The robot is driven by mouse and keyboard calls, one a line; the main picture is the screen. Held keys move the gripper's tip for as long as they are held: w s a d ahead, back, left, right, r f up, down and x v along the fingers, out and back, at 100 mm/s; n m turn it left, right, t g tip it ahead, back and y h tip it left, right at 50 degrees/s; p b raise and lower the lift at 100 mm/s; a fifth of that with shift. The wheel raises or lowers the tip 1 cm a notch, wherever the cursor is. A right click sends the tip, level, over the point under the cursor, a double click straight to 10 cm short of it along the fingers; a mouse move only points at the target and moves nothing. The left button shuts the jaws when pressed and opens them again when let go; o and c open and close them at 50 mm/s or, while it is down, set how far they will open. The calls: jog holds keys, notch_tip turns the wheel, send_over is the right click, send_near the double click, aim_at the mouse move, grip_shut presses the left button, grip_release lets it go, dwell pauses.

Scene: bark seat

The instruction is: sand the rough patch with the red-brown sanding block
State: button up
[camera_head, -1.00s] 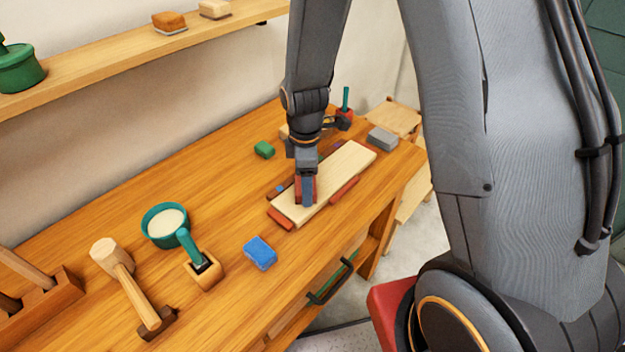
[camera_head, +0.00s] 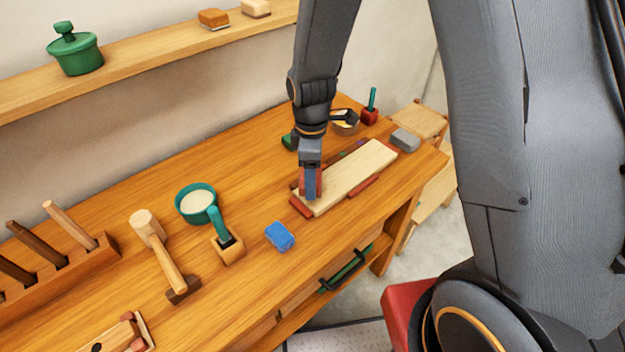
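A pale wooden board (camera_head: 352,176) lies on the workbench with red stops (camera_head: 300,207) at its near-left end and along its front edge. My gripper (camera_head: 311,184) points down at the board's near-left end. It appears shut on the red-brown sanding block (camera_head: 321,181), whose sides show on both sides of the blue-grey finger. The block is low at the board's surface; I cannot tell whether it touches. I cannot make out the rough patch on the visible wood; it may be hidden under the block and gripper.
On the workbench (camera_head: 150,312), a blue block (camera_head: 280,237) lies left of the board and a grey block (camera_head: 404,140) beyond its far end. A mallet (camera_head: 160,250), a teal bowl (camera_head: 196,204) and a green block (camera_head: 289,141) are also there. A shelf (camera_head: 140,81) runs along the wall.

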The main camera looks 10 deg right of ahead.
jog(key=shift+r+p, duration=0.85)
jog(key=shift+r, duration=1.25)
